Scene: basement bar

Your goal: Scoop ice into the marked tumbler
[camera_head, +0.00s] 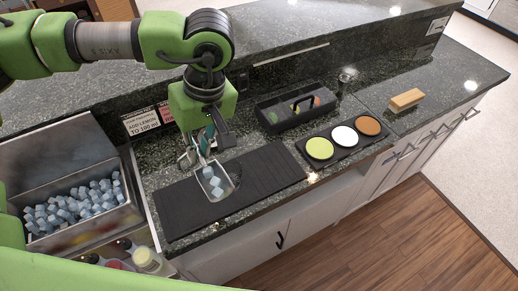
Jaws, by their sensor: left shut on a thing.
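My left gripper (208,140), under the green arm from the upper left, is shut on the teal handle of an ice scoop (228,194). The scoop's metal pan hangs low over the black bar mat (281,165), with a few pale blue ice cubes (213,183) in it. I cannot tell whether it touches the mat. The open metal ice bin (128,214) at the left holds a heap of ice cubes (75,206). A clear or shiny shape shows partly behind the gripper; I cannot tell whether it is the marked tumbler. My right gripper is not in view.
A black caddy (270,127) stands behind the mat. A black tray (326,163) with green, white and brown discs is right of it. A wooden brush (406,100) lies far right. A printed sign (142,121) stands behind the bin. Bottles (146,259) stand below the bin.

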